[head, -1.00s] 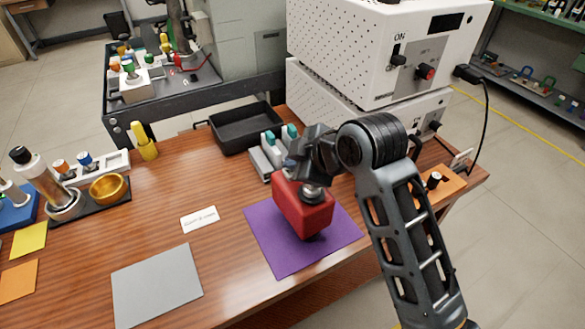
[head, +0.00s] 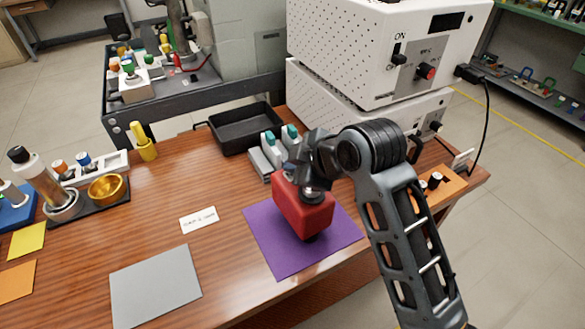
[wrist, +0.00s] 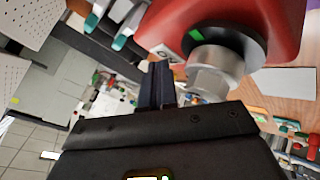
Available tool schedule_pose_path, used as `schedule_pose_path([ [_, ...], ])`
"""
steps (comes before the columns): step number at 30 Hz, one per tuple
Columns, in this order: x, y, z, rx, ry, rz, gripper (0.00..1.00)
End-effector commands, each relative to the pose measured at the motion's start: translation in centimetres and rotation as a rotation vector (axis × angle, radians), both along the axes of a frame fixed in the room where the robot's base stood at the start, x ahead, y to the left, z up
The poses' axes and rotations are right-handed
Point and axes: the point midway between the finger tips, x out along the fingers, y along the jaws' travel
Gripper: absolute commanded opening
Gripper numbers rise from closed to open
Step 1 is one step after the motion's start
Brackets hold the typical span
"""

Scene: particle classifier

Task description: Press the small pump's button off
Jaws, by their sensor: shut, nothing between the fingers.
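The red boxy device, which I take to be the small pump (head: 303,212), stands on the purple mat (head: 270,250). In the wrist view the red body (wrist: 290,20) fills the upper right, with a silver knob-like part (wrist: 215,72) and a black collar bearing a green mark. I cannot tell for certain which part is the button. My gripper (wrist: 158,85) is shut and empty, its fingertips just left of the silver part. They look very close to it; contact is not clear. In the head view my wrist hides the fingertips and part of the pump's top.
A black tray (head: 246,128) and a grey rack with teal-capped items (head: 270,152) stand behind the pump. White perforated machines (head: 335,68) rise at the back right. An orange board (head: 445,187) lies right of my arm.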

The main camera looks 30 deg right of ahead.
Motion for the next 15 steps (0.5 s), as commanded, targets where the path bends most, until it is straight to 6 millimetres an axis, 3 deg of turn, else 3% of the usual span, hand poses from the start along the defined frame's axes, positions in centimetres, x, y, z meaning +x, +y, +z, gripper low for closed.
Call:
schedule_pose_path([
  [15,0.0,0.0,1.1,0.0,0.002,0.001,0.0],
])
